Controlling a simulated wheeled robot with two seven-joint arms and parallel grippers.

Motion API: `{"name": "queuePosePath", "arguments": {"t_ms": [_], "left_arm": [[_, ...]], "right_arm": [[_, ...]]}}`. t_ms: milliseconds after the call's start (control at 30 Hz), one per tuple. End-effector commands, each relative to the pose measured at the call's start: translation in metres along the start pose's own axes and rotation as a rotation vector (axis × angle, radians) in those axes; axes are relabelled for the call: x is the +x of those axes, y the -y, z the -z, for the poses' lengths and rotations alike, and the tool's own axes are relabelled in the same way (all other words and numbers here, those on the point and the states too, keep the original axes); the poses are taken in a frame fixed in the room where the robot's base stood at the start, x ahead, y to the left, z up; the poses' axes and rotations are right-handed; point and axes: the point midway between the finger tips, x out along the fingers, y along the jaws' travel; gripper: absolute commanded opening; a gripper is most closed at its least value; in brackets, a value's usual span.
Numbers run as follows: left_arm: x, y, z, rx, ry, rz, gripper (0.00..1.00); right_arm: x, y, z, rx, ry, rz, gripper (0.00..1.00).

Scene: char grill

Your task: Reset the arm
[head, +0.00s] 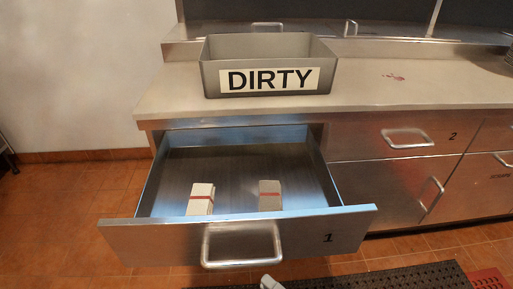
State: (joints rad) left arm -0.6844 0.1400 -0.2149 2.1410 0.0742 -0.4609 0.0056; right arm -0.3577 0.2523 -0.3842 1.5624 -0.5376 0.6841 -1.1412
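Only a small pale tip of my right gripper (270,283) shows at the bottom edge of the head view, below the handle (241,246) of the open drawer. The rest of it is cut off, so I cannot tell whether it is open or shut. My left gripper is not in view. The metal drawer marked 1 (130,243) is pulled out. In it lie a white block with a red band (201,199) and a greyer block with a red band (269,195), apart from each other near the drawer front.
A grey bin labelled DIRTY (220,47) stands on the counter (365,90). Drawer 2 (360,133) and the other fronts at the right are shut. A dark mat (410,278) lies on the tiled floor. A red stain (394,77) marks the counter. Floor at the left is clear.

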Motion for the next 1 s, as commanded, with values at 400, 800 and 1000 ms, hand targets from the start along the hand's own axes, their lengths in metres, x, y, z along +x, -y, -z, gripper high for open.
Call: {"name": "queuePosePath", "arguments": {"t_ms": [400,800,1000], "left_arm": [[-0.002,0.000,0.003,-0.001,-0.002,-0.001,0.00],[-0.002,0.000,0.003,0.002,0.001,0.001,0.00],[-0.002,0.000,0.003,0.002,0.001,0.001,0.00]], "right_arm": [[-0.025,0.000,-0.050,0.861,0.490,0.157,0.38],[-0.077,0.002,-0.038,1.812,0.976,0.194,0.38],[-0.078,0.002,-0.038,1.825,0.983,0.194,0.38]]}}
